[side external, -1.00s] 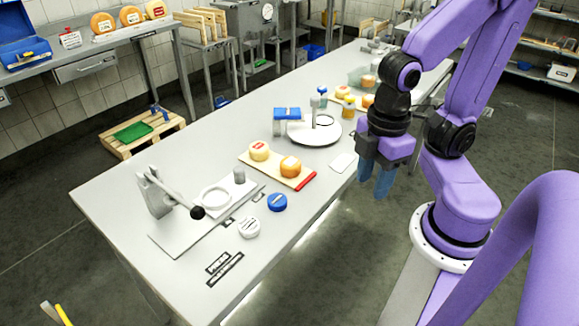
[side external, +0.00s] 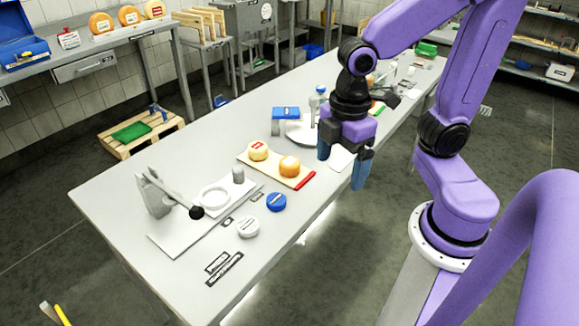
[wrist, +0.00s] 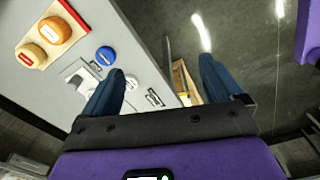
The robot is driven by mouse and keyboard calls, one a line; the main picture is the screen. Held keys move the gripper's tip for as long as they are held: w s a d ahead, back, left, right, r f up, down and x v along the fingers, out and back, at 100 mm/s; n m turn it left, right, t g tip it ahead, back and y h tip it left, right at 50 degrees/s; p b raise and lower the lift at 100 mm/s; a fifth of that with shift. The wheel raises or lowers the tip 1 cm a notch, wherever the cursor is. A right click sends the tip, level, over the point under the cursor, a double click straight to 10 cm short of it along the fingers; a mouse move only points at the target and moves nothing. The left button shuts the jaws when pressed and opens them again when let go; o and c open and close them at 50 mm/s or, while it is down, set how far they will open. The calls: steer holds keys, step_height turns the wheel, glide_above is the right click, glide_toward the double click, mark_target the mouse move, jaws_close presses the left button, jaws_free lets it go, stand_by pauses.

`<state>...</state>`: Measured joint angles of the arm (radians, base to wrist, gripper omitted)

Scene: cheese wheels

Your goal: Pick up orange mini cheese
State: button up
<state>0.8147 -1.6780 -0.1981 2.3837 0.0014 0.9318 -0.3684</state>
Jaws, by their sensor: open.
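The orange mini cheese (side external: 289,166) sits on the right part of a light wooden board (side external: 254,164) on the table. It also shows in the wrist view (wrist: 54,30) at the upper left. A yellow mini cheese (side external: 258,151) with a red label stands beside it on the same board. My gripper (side external: 341,172) is open and empty, to the right of the board in the side view and apart from the cheese. In the wrist view its blue fingers (wrist: 165,72) are spread over the table's edge and the floor.
A blue disc (side external: 276,202) and a white disc (side external: 248,227) lie in front. A press with a lever (side external: 160,195) stands at left. A round white plate (side external: 298,133) and blue-topped device (side external: 285,114) are behind.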

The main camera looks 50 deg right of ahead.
steer(key=w+d+n, duration=0.3)
steer(key=w, duration=0.9)
steer(key=n, duration=0.3)
glide_above(290, 161)
step_height(290, 161, down, 12)
steer(key=shift+d+f, duration=0.1)
steer(key=shift+d, duration=0.05)
steer(key=shift+w+f, duration=0.1)
steer(key=shift+f, duration=2.45)
steer(key=shift+c, duration=0.2)
steer(key=c, duration=1.2)
steer(key=shift+o, duration=0.2)
steer(key=shift+r, duration=0.15)
